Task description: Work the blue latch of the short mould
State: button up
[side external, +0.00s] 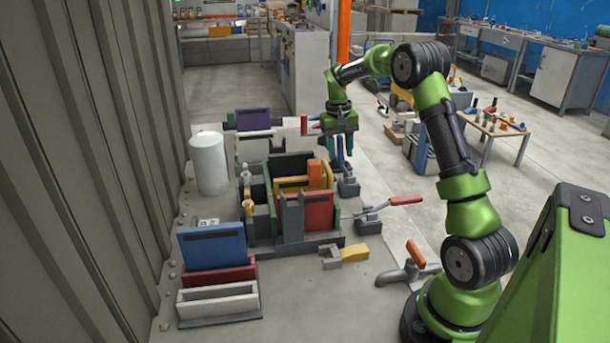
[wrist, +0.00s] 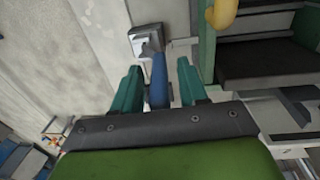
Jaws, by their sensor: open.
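The blue latch handle (wrist: 158,82) shows in the wrist view, between the two teal fingers of my gripper (wrist: 160,76). A gap shows on each side of the handle, so the jaws stand open around it. Its grey latch base (wrist: 147,40) lies beyond the fingertips. In the side view my gripper (side external: 343,150) points down above the grey base (side external: 348,187), and the fingers mostly hide the blue handle. The handle appears to stand upright. The mould (side external: 292,242), with green walls and red and yellow panels, is just left of the latch.
A red-handled latch (side external: 405,200) and an orange-handled one (side external: 416,252) stand nearer the arm's base. A yellow piece (side external: 355,254) lies in front of the mould. A white cylinder (side external: 208,163), a blue panel (side external: 212,247) and a purple panel (side external: 253,120) stand on the left.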

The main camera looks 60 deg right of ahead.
jog(key=shift+f, duration=0.35)
grip_shut()
jog(key=shift+s+d+r, duration=0.1)
